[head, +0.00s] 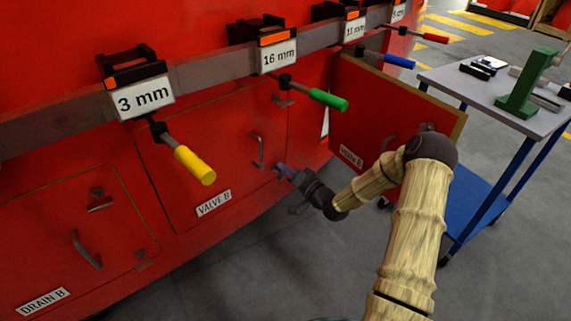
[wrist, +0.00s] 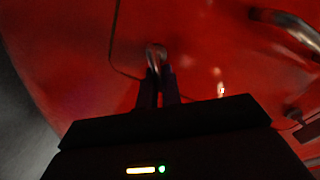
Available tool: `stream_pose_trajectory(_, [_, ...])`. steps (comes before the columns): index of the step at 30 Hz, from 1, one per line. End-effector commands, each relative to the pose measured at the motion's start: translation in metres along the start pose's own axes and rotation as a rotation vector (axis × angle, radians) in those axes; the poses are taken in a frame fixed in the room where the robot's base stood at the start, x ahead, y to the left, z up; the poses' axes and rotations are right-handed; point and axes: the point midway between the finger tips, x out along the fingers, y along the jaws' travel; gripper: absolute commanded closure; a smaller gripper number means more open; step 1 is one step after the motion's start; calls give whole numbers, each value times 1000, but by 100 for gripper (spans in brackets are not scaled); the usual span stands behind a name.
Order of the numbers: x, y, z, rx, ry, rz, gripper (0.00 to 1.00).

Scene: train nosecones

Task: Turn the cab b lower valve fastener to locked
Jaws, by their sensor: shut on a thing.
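The red VALVE B panel (head: 205,150) is closed flat on the red nosecone, with its label at the bottom and a grey bar handle (head: 258,150) near its right edge. My gripper (head: 283,169) is at the panel's lower right corner. In the wrist view my gripper (wrist: 157,82) is shut on the lower valve fastener (wrist: 155,55), a small metal piece whose outer end shows between the fingertips. In the head view the fingers mostly hide this fastener, and its exact turn is hard to tell. The upper fastener (head: 283,98) sits at the upper right corner.
An open red door (head: 395,115) stands just above and right of my arm. Tools with yellow (head: 195,165), green (head: 328,100) and blue (head: 399,62) handles stick out from the rail above. A cart (head: 480,92) stands at right. The DRAIN B panel (head: 60,220) is left.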

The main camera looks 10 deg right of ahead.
Motion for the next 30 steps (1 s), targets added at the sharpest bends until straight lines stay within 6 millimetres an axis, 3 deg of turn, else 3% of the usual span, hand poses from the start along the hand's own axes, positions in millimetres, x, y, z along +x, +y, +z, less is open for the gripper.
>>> stream_pose_trajectory(15, [-1,8,2,465,0,2,100])
stream_pose_trajectory(30, [0,12,4,637,0,2,100])
